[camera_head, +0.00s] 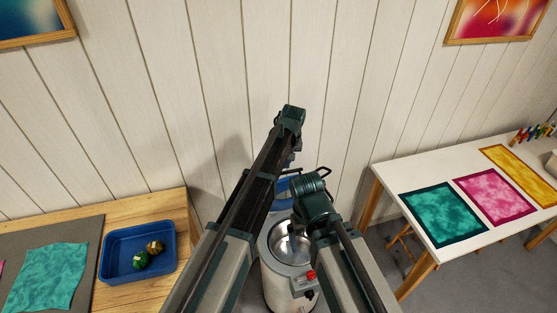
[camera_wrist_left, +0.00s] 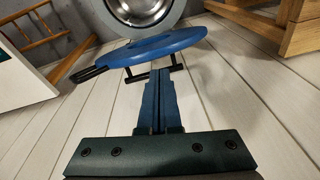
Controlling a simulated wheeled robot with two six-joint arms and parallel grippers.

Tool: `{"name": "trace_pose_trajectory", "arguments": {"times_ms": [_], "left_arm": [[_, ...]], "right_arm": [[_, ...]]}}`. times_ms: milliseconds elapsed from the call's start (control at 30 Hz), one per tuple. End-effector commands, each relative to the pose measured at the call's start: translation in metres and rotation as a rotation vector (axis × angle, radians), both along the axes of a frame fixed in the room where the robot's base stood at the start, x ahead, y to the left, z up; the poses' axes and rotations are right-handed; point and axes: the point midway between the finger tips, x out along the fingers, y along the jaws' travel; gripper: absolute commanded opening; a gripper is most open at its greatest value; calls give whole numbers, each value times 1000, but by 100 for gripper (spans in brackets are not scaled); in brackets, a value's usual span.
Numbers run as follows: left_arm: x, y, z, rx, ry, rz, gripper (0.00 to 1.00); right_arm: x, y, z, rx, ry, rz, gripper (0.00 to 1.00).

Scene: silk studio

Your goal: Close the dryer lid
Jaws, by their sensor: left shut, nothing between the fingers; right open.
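The dryer (camera_head: 276,285) is a white cylinder with a steel drum and a red knob. Its drum mouth is uncovered and also shows in the left wrist view (camera_wrist_left: 150,8). The blue lid (camera_head: 283,190) stands open behind the drum, largely hidden by my arms; it also shows in the left wrist view (camera_wrist_left: 150,50), with a black handle loop to the left. My left gripper (camera_wrist_left: 160,85) is shut and empty on the wall side of the lid, its tips close to a dark bracket; contact is unclear. My right gripper (camera_head: 313,205) is over the drum, open, its fingers hard to make out.
A wooden table (camera_head: 155,205) at left holds a blue tray (camera_head: 110,270) with balls. A white table (camera_head: 390,180) at right carries dyed cloths. The panelled wall (camera_head: 220,90) is close behind the dryer. A wooden stool (camera_head: 405,245) is under the white table.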

Motion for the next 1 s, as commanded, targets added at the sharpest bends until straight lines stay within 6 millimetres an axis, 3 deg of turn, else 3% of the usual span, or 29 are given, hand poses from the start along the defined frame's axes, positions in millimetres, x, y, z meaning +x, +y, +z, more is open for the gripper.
{"name": "trace_pose_trajectory", "arguments": {"times_ms": [33, 100, 233, 667, 1000], "left_arm": [[41, -4, 15, -8, -16, 41, 0], [69, -5, 22, -18, -38, 91, 0], [98, -6, 28, -31, -62, 145, 0], [103, -4, 18, -34, -67, 158, 0], [110, -2, -21, -34, -67, 158, 0]], "right_arm": [[0, 0, 15, 0, 0, -1, 98], [0, 0, 21, 1, 0, -2, 98], [0, 0, 26, 1, 0, -3, 98], [0, 0, 16, 0, 0, -2, 98], [0, 0, -23, -1, 0, 6, 98]]}}
